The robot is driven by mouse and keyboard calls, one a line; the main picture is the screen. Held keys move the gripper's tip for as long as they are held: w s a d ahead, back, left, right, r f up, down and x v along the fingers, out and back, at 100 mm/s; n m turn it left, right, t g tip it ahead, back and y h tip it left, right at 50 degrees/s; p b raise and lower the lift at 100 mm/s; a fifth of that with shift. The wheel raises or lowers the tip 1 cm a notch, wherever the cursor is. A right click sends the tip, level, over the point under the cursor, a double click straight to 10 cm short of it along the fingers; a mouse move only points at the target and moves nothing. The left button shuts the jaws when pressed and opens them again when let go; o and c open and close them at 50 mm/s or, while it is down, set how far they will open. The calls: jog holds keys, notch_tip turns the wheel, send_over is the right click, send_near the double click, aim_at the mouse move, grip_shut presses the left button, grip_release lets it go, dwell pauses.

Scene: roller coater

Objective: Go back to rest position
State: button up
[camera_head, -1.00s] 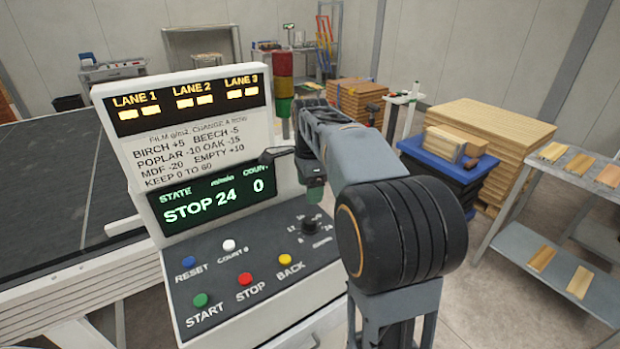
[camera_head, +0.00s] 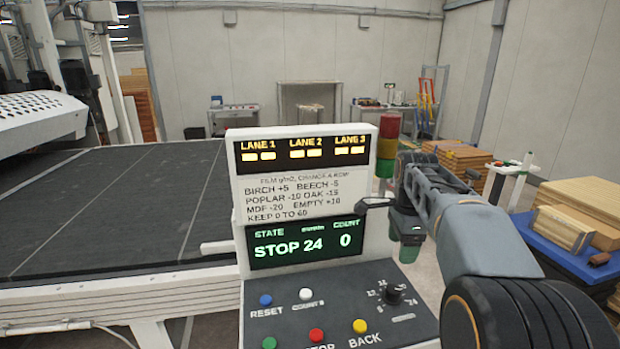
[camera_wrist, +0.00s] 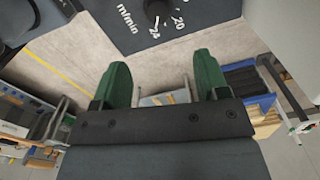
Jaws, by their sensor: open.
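My gripper (camera_wrist: 160,85) shows in the wrist view with its two green fingers spread apart and nothing between them. In the head view my gripper (camera_head: 407,238) hangs above the right side of the control panel, apart from it. The control console (camera_head: 305,205) shows STOP, 24 and count 0 on its green display (camera_head: 305,243). The speed knob (camera_head: 394,293) sits below my gripper in the head view. The knob also shows at the top of the wrist view (camera_wrist: 157,10), beyond the fingertips.
The dark conveyor bed (camera_head: 120,205) fills the left. A stack light (camera_head: 387,150) stands behind the console. Open floor shows in the wrist view.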

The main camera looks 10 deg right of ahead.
jog(key=s+a+f+n+t, duration=0.1)
jog(key=s+a+f+n, duration=0.1)
jog(key=n, duration=0.4)
jog(key=s+a+f+n+t, duration=0.1)
jog(key=s+a+f+n, duration=0.1)
jog(key=s+f+n, duration=0.2)
jog(key=s+a+f+n+t, duration=0.1)
jog(key=s+a+f+n, duration=0.1)
jog(key=s+n, duration=0.4)
jog(key=shift+a+f+n, duration=0.35)
jog(key=shift+f+n, duration=0.35)
jog(key=shift+n, duration=0.1)
jog(key=shift+n+t, duration=0.6)
jog(key=shift+n, duration=0.1)
jog(key=s, duration=0.1)
jog(key=s+a, duration=0.1)
jog(key=s, duration=0.1)
jog(key=s+a, duration=0.1)
jog(key=shift+s+a+r, duration=0.1)
jog(key=shift+s+a, duration=0.05)
jog(key=shift+a, duration=0.1)
jog(key=shift+c, duration=0.5)
